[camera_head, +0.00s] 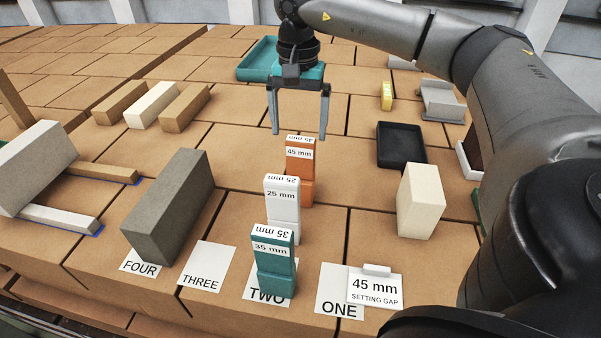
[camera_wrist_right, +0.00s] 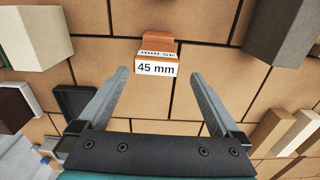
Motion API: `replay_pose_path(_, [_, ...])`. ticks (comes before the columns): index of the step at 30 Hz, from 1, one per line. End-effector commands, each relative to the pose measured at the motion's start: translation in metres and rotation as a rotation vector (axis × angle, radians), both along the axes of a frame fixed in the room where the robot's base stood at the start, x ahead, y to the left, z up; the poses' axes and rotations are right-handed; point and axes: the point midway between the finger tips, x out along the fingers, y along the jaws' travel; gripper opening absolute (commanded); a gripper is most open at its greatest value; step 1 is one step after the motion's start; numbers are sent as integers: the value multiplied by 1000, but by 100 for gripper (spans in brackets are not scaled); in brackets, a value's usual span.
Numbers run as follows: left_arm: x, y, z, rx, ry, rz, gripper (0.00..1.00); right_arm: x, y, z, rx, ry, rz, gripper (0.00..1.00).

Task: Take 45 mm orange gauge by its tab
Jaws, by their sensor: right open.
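The orange 45 mm gauge (camera_head: 300,172) stands upright on the brick surface behind the white 25 mm gauge (camera_head: 283,208) and the teal 35 mm gauge (camera_head: 273,262). Its labelled top shows in the right wrist view (camera_wrist_right: 157,62), ahead of the fingertips and centred between them. My right gripper (camera_head: 298,134) is open and empty, above and just behind the orange gauge in the head view. It also shows in the right wrist view (camera_wrist_right: 164,72), with a gap between its fingers. The foot of the orange gauge is partly hidden by the white gauge. My left gripper is out of view.
A grey block (camera_head: 172,205) stands left and a cream block (camera_head: 420,200) right of the gauges. A black tray (camera_head: 401,163) lies right, and a teal tray (camera_head: 258,72) lies behind. A "45 mm setting gap" card (camera_head: 374,289) stands at the front by label ONE (camera_head: 330,281).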

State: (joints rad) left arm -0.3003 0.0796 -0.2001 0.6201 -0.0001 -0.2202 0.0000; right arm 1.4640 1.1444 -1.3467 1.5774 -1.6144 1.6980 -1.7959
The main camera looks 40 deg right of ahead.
Motion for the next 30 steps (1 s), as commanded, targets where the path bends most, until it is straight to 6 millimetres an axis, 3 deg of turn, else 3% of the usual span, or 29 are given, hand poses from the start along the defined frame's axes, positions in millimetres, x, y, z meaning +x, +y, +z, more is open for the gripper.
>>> replay_pose_path(12, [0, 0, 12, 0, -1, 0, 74, -9, 2, -49, 0, 2, -1, 100])
replay_pose_path(20, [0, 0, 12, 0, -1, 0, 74, -9, 2, -51, 0, 0, -1, 99])
replay_pose_path(30, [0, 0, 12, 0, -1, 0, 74, -9, 2, -51, 0, 0, -1, 61])
